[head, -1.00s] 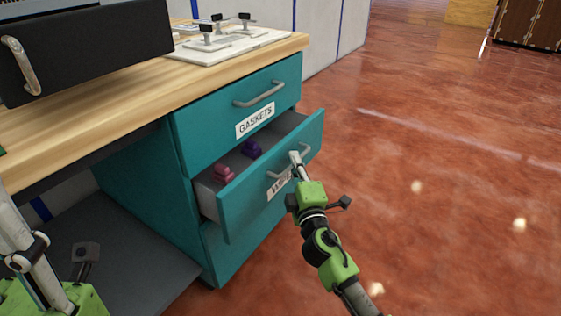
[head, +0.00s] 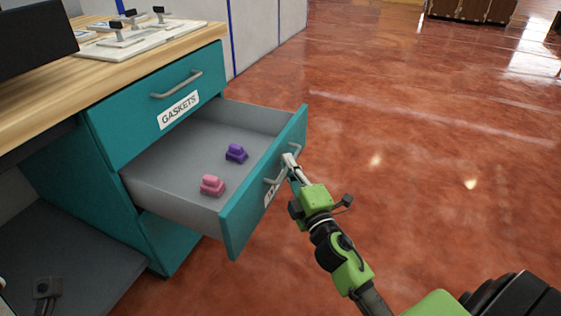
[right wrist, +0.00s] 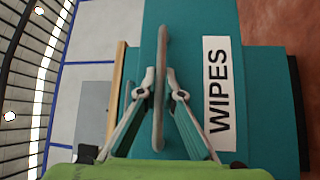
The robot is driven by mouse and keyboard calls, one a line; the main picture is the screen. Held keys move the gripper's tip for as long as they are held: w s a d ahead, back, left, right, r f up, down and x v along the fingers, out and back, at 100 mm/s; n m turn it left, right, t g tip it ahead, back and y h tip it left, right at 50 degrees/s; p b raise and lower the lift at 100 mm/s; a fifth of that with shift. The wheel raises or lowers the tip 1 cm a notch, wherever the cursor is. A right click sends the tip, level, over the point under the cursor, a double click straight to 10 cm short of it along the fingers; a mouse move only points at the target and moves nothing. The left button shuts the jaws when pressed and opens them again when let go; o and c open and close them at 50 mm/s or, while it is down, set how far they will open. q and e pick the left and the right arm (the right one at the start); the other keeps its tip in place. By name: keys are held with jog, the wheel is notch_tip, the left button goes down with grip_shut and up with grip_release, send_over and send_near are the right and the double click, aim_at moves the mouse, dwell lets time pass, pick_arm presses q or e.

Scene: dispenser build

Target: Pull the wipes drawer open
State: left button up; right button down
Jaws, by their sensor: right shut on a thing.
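The wipes drawer (head: 238,224) stands well out of the teal cabinet, below the closed gaskets drawer (head: 135,118). A pink piece (head: 212,186) and a purple piece (head: 236,153) lie on its grey floor. My right gripper (head: 289,160) is shut on the drawer's handle (head: 270,181). In the right wrist view the fingers (right wrist: 164,92) close on both sides of the handle bar (right wrist: 160,80), beside the WIPES label (right wrist: 217,95). In the head view my arm and gripper partly hide that label.
The wooden worktop (head: 60,85) carries a white board with black-topped fixtures (head: 120,40) and a dark box (head: 35,42). A grey shelf (head: 70,265) is low at left. The red floor right of the drawer is clear.

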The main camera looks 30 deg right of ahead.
jog(key=shift+s+d, duration=0.1)
jog(key=shift+s, duration=0.05)
jog(key=shift+f, duration=0.1)
jog(key=c, duration=2.4)
grip_release()
jog(key=shift+c, duration=0.2)
jog(key=s+a+f, duration=0.1)
jog(key=s, duration=1)
jog(key=shift+s+a+f, duration=0.25)
jog(key=shift+s+a, duration=0.05)
jog(key=shift+s, duration=0.1)
